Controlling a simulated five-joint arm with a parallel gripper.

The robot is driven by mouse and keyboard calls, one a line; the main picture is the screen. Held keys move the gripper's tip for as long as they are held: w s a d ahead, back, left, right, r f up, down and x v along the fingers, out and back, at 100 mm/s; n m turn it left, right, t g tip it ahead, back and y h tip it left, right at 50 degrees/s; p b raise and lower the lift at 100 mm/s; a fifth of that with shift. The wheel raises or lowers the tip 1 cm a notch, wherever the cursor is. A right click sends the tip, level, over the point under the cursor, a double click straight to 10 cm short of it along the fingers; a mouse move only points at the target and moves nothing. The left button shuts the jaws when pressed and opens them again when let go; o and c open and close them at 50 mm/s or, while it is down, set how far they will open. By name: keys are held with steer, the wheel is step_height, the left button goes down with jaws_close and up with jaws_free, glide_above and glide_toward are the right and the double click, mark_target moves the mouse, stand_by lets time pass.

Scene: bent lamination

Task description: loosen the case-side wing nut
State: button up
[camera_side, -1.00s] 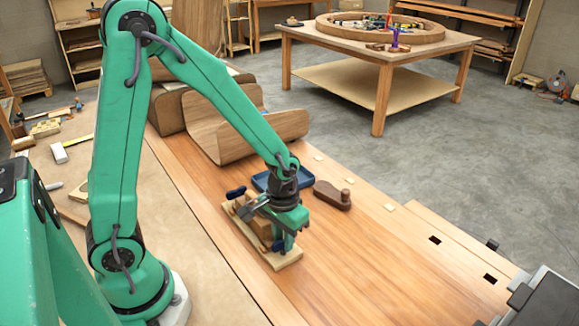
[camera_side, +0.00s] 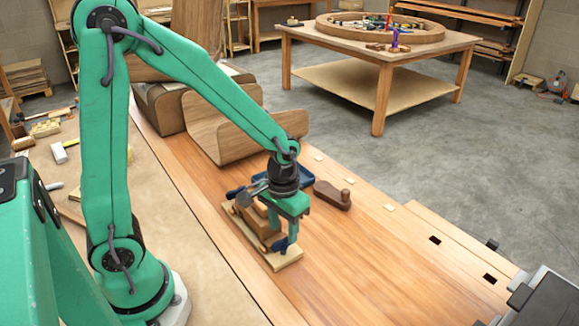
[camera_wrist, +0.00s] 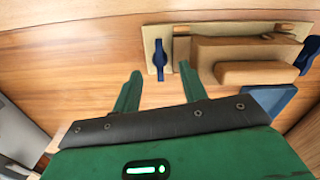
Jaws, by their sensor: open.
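The clamping jig is a pale board (camera_side: 284,262) with wooden blocks (camera_side: 250,218) on it, lying on the bench. A blue wing nut (camera_side: 279,244) is at the board's near end, towards the grey case; another blue wing nut (camera_side: 236,193) is at the far end. In the wrist view the case-side wing nut (camera_wrist: 160,60) stands lengthwise across the pale board, and the other wing nut (camera_wrist: 308,54) is at the right edge. My gripper (camera_side: 284,226) is open and empty above the case-side nut. In the wrist view my gripper (camera_wrist: 160,71) has its fingers either side of the nut's line, apart from it.
A blue tray (camera_side: 297,177) and a brown hand plane (camera_side: 332,195) lie just behind the jig. Bent wooden forms (camera_side: 210,140) stand further back. A grey and black case (camera_side: 545,300) is at the lower right. The bench between jig and case is clear.

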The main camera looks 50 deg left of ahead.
step_height(320, 180, up, 4)
steer(key=shift+r, duration=0.1)
steer(key=shift+r, duration=0.15)
stand_by(0.5)
steer(key=shift+s+a+r, duration=0.15)
steer(key=shift+s+r, duration=0.05)
steer(key=shift+r, duration=0.4)
step_height(320, 180, up, 6)
steer(key=t, duration=0.2)
glide_above(283, 239)
steer(key=s+a, duration=0.1)
steer(key=s, duration=0.2)
steer(key=s+a+r+m+t, duration=0.2)
steer(key=s+r+t, duration=0.1)
steer(key=s+r, duration=0.2)
steer(key=shift+s+r+t, duration=0.3)
steer(key=shift+s+r, duration=0.1)
steer(key=shift+s, duration=0.15)
